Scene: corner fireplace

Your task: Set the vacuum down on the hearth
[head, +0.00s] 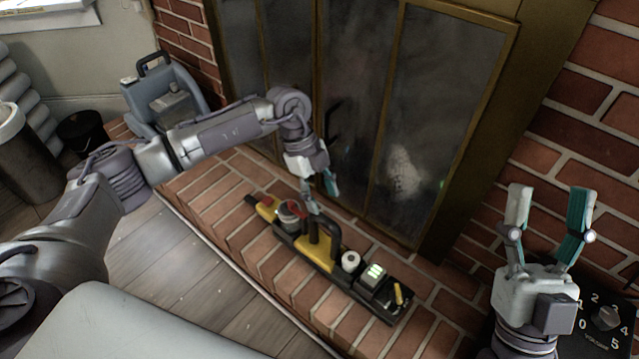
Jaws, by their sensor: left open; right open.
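A grey-blue machine with a black carry handle (168,98), which looks like the vacuum, stands upright at the far left end of the brick hearth (215,208), against the brick wall. My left gripper (321,197) points down over the hearth, well to the right of this machine, with its fingers apart and nothing seen between them. Just below it a long black tray or caddy (340,283) with a raised black handle lies on the hearth. I cannot tell whether the fingers touch it. My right gripper (550,192) points up at the right, open and empty.
The caddy carries yellow parts, a white roll (350,261) and a small unit with a green display (373,274). Glass fireplace doors (350,95) rise behind the hearth. A black numbered dial panel (610,325) is at lower right. A dark bucket (82,132) stands at left.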

